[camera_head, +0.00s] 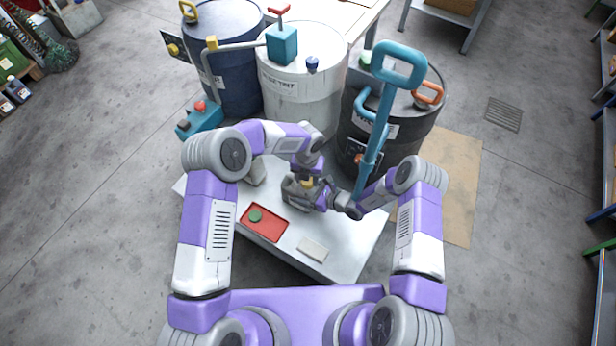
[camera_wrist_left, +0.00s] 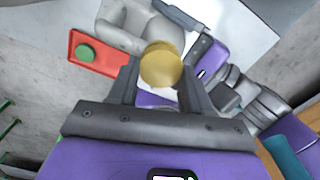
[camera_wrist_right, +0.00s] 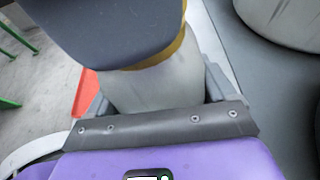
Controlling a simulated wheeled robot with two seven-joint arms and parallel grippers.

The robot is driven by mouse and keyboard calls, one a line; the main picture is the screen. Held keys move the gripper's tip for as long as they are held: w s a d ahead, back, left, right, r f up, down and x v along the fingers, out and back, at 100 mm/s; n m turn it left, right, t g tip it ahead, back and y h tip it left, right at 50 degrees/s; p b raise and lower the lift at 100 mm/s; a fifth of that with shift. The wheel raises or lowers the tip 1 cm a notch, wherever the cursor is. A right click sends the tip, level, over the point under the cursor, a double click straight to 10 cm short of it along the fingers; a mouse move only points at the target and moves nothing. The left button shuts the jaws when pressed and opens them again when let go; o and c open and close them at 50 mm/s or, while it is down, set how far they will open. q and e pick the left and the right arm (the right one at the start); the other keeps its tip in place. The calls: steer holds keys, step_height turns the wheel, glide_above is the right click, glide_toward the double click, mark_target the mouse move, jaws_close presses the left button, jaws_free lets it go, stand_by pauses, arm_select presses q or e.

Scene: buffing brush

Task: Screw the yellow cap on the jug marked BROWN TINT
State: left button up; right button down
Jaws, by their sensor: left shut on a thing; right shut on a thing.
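My left gripper (camera_head: 308,176) is shut on the yellow cap (camera_head: 308,182), which shows round between its fingers in the left wrist view (camera_wrist_left: 161,66). The grey jug (camera_head: 297,193) stands on the white table under the cap. My right gripper (camera_head: 326,198) is shut on this jug; its pale grey body fills the space between the fingers in the right wrist view (camera_wrist_right: 155,88). The cap is at the top of the jug, its yellow edge just above the pale part; I cannot tell whether its thread has caught. No label on the jug is readable.
A green cap (camera_head: 255,215) lies in a red tray (camera_head: 275,236) on the white table (camera_head: 345,262). A pale block (camera_head: 313,249) lies near the front edge. Another grey jug (camera_head: 257,172) stands to the left. Drums, including a white one (camera_head: 300,95), stand close behind.

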arm_select(q)
steer(key=m, duration=0.4)
steer(key=shift+a+f, duration=0.1)
steer(key=m, duration=0.2)
steer(key=shift+w+m, duration=0.1)
steer(key=shift+m, duration=0.2)
steer(key=o, duration=1)
steer(key=shift+r, duration=0.2)
steer(key=shift+r, duration=2.2)
steer(key=shift+c, duration=0.4)
